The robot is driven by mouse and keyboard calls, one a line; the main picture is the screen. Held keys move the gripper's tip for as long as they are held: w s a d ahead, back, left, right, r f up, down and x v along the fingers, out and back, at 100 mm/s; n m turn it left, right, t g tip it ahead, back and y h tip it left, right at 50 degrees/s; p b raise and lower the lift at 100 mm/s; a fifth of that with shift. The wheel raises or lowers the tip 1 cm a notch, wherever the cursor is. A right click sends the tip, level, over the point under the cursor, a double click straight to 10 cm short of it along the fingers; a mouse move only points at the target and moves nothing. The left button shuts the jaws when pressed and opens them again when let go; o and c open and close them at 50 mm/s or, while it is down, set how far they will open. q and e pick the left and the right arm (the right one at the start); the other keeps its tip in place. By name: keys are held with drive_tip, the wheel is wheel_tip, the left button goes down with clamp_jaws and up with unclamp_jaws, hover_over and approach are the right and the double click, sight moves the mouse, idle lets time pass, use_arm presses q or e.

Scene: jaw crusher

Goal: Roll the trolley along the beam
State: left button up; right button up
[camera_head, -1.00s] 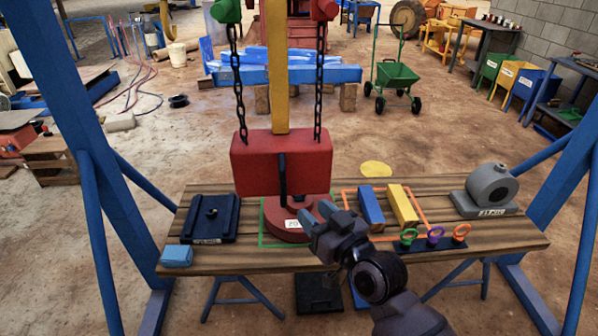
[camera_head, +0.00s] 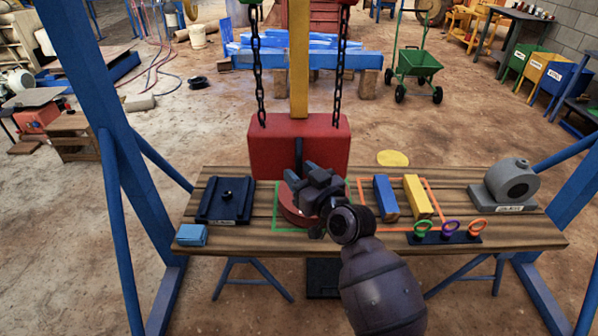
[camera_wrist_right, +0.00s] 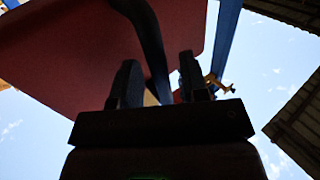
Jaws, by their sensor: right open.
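A red block (camera_head: 265,148) hangs over the bench on two black chains (camera_head: 258,75), with a yellow upright bar (camera_head: 299,60) at its middle. A dark handle (camera_head: 298,152) runs down its front face. The trolley and overhead beam are out of the head view. My right gripper (camera_head: 318,180) is open in front of the block's lower edge. In the right wrist view my right gripper (camera_wrist_right: 158,85) points up, its fingers apart and empty. The block (camera_wrist_right: 75,60) and the dark handle (camera_wrist_right: 150,40) lie beyond them; whether they touch is unclear. My left gripper is not in view.
The wooden bench (camera_head: 250,240) carries a round red base (camera_head: 290,205), a dark plate (camera_head: 226,200), a blue block (camera_head: 385,197), a yellow block (camera_head: 417,197), coloured rings (camera_head: 450,227) and a grey housing (camera_head: 508,185). Blue frame legs (camera_head: 105,130) flank it.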

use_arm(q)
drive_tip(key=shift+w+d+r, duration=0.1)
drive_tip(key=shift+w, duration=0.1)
use_arm(e)
drive_tip(key=shift+w+a, duration=0.2)
drive_tip(key=shift+w, duration=0.15)
clamp_jaws()
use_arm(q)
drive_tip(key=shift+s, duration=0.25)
